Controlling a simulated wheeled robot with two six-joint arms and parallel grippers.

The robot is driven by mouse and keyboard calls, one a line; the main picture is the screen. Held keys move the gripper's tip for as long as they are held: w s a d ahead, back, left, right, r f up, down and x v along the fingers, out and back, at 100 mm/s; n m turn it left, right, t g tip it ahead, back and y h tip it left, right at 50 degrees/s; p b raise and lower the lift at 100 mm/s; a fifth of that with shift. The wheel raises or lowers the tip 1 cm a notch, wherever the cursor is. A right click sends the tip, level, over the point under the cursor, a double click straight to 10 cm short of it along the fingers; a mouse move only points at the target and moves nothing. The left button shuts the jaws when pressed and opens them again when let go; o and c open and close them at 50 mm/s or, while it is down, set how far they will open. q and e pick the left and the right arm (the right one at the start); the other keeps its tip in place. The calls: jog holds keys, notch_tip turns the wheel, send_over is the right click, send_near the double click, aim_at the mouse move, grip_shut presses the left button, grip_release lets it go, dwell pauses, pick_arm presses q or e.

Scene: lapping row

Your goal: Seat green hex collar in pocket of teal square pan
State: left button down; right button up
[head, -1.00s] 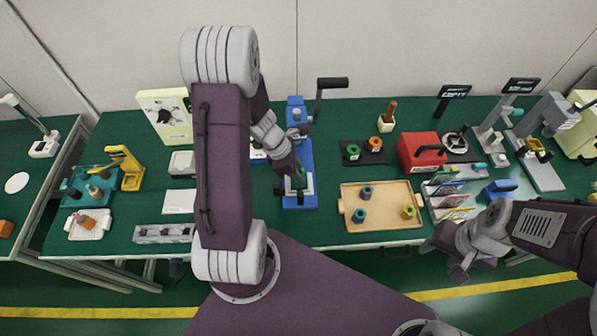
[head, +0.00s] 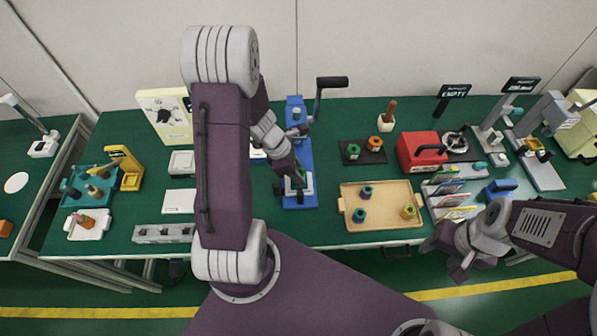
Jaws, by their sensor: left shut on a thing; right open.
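My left gripper (head: 293,179) is over the lower plate of the blue lever press (head: 302,200), pointing down. It is shut on a small green piece (head: 300,178), which looks like the green hex collar; the fingers hide most of it. I cannot tell whether the collar touches what is below it. No teal square pan shows clearly under the gripper; the arm and fingers cover that spot. A teal tray (head: 70,198) with several small parts lies at the far left. My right gripper (head: 458,262) is open and empty in front of the table's front edge.
A tan tray (head: 385,220) with several small collars stands right of the press. Behind it are a black holder (head: 350,159) and a red box (head: 420,153). A card rack (head: 450,197) stands to the right. A grey slotted block (head: 160,233) lies at the front left.

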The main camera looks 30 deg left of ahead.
pick_arm(q)
jog(key=shift+f+b, duration=0.3)
jog(key=shift+f, duration=0.15)
jog(key=shift+r+p, duration=0.55)
jog(key=shift+a, duration=0.1)
dwell(0.9)
jog(key=shift+f, duration=0.2)
jog(key=shift+f+b, duration=0.3)
jog(key=shift+b, duration=0.1)
jog(key=shift+r, duration=0.1)
jog(key=shift+r+p, duration=0.45)
jog(key=shift+p, duration=0.15)
